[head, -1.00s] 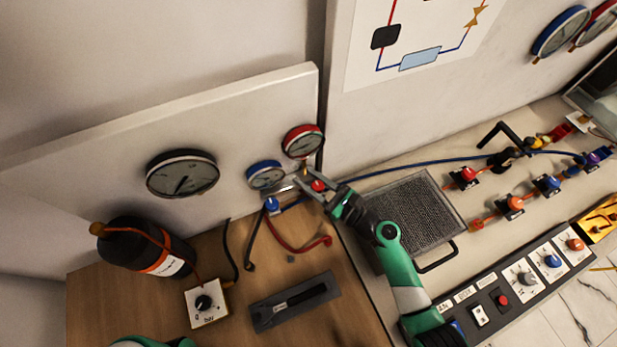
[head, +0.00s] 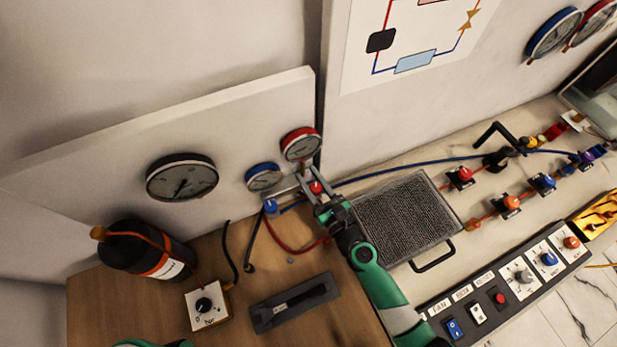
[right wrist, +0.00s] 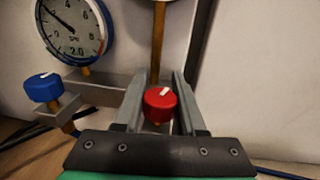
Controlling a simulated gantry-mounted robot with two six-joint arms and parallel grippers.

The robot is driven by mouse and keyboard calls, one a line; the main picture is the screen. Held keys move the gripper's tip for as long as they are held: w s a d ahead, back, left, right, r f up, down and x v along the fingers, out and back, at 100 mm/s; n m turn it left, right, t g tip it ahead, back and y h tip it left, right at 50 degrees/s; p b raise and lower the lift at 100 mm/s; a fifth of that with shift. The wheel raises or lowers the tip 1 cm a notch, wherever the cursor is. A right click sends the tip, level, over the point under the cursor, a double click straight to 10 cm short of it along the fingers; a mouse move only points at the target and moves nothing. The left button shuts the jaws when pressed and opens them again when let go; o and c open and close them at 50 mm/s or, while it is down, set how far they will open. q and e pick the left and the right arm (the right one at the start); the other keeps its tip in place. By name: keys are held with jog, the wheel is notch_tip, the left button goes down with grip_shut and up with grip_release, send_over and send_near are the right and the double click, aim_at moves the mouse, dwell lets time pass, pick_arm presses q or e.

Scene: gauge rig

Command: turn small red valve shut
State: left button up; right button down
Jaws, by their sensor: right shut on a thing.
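The small red valve knob (head: 316,187) sits on the grey gauge manifold below the red-rimmed gauge (head: 301,145). In the right wrist view the red knob (right wrist: 160,103), with a white mark on top, stands between my two fingers. My right gripper (head: 312,188) is shut on this knob, and its fingers lie on either side of it. A small blue valve knob (head: 271,207) is at the manifold's left end, and it also shows in the right wrist view (right wrist: 43,87). Only a green part of my left arm shows at the bottom edge; its gripper is out of view.
A blue-rimmed gauge (head: 263,177) is left of my right gripper. A red hose (head: 290,243) and a black hose hang below the manifold. A mesh-topped box (head: 403,215) lies close to my right arm.

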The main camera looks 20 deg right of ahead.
aim_at(319, 183)
jog(key=shift+d+m+h, duration=0.2)
jog(key=shift+m+h, duration=1.1)
jog(key=shift+h, duration=0.7)
jog(key=m+h+b, duration=0.1)
jog(key=h, duration=0.1)
jog(key=m+h+b, duration=0.1)
jog(key=h, duration=0.1)
jog(key=shift+d+f+m+g, duration=0.15)
jog(key=shift+d+m+g, duration=0.15)
jog(key=shift+d+g, duration=0.1)
jog(key=shift+s+d+m+g+h+b, duration=0.25)
jog(key=shift+m+g+h+b, duration=0.95)
jog(key=shift+h+b, duration=0.55)
jog(key=shift+s+d+m+g+h+b, duration=0.25)
jog(key=shift+m+g+h+b, duration=1)
jog(key=shift+b, duration=0.85)
jog(key=shift+s+d+m+g+h+b, duration=0.25)
jog(key=shift+m+g+h+b, duration=0.9)
jog(key=shift+h+b, duration=0.65)
jog(key=c, duration=0.8)
grip_release()
jog(key=shift+w+d, duration=0.1)
jog(key=shift+o, duration=0.2)
